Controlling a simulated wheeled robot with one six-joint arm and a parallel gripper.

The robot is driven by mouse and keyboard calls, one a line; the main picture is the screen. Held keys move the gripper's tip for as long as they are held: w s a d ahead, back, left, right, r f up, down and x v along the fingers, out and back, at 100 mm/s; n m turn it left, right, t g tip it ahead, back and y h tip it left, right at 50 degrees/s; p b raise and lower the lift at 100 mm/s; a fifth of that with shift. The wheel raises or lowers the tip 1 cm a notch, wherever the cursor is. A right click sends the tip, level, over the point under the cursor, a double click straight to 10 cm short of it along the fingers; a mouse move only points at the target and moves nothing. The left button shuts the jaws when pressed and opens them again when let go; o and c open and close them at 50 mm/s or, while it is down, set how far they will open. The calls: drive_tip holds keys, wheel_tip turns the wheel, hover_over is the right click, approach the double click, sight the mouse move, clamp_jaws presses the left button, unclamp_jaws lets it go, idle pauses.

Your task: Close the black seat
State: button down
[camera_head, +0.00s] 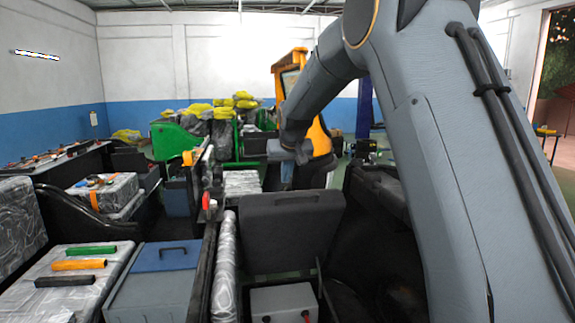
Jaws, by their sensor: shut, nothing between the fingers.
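The black seat (290,232) is a dark flat panel, tilted up and standing nearly upright at the lower middle of the head view. It stands behind an open compartment holding a grey box (285,302) with red parts on it. My arm reaches in from the right, and my gripper (288,153) is above and beyond the seat's top edge. It looks apart from the seat, though depth is hard to judge. The fingers are small and partly hidden by the wrist; the gripper is shut and empty.
A wrapped roll (225,268) and a dark frame run along the seat's left side. Further left are a blue-lidded box (165,256) and a wrapped seat with green, orange and black tubes (78,265). An orange vehicle body (318,135) stands behind. A dark open space lies to the right.

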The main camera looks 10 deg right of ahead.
sight(286, 204)
drive_tip(key=x, duration=0.2)
drive_tip(key=shift+w+f+p, duration=0.25)
drive_tip(key=shift+f+p, duration=0.05)
drive_tip(key=shift+p, duration=0.1)
drive_tip(key=shift+s+f+p, duration=0.2)
drive_tip(key=shift+f+p, duration=0.05)
drive_tip(key=shift+p, duration=0.05)
drive_tip(key=shift+s+f+p, duration=0.15)
drive_tip(key=shift+s+p, duration=0.35)
drive_tip(key=shift+s, duration=0.55)
drive_tip(key=shift+s+f, duration=0.3)
drive_tip(key=shift+s, duration=0.3)
drive_tip(key=shift+s+f, duration=0.1)
drive_tip(key=shift+f, duration=0.05)
